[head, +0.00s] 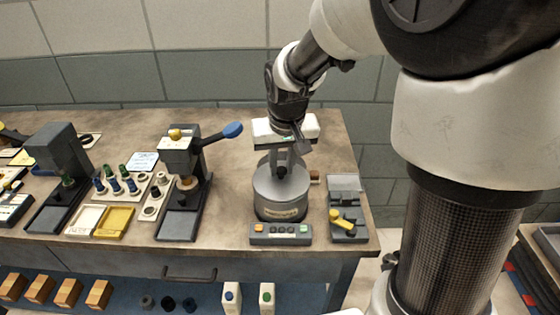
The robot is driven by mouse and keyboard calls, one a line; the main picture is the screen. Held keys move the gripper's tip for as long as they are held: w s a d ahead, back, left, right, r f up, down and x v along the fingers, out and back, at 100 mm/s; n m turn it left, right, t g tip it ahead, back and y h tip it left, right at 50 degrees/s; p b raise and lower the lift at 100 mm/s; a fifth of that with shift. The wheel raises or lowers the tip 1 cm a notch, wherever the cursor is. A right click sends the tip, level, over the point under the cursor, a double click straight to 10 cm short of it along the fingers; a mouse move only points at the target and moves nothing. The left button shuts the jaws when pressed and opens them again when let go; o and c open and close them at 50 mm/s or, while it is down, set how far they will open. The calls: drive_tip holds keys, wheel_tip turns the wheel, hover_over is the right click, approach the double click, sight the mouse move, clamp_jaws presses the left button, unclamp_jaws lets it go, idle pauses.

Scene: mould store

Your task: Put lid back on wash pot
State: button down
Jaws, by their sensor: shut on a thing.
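The wash pot (281,208) is a grey metal cylinder with a pale label on its front, standing upright near the right end of the bench. Its round grey lid (266,182), with a dark knob on top, is over the pot's mouth and looks roughly level. I cannot tell whether the lid rests on the rim or is slightly above it. My gripper (282,170) points down from above the pot, with its fingers shut on the lid at the knob. The fingers partly hide the knob, and the pot's inside is hidden.
A control box (281,233) with coloured buttons stands directly before the pot. A hand press (182,190) with a blue-tipped lever stands left. Bare bench lies between press and pot.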

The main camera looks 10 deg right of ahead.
idle(0.4)
drive_tip(key=c, duration=1)
unclamp_jaws()
drive_tip(key=shift+r+p, duration=2.6)
drive_tip(key=shift+r, duration=0.95)
clamp_jaws()
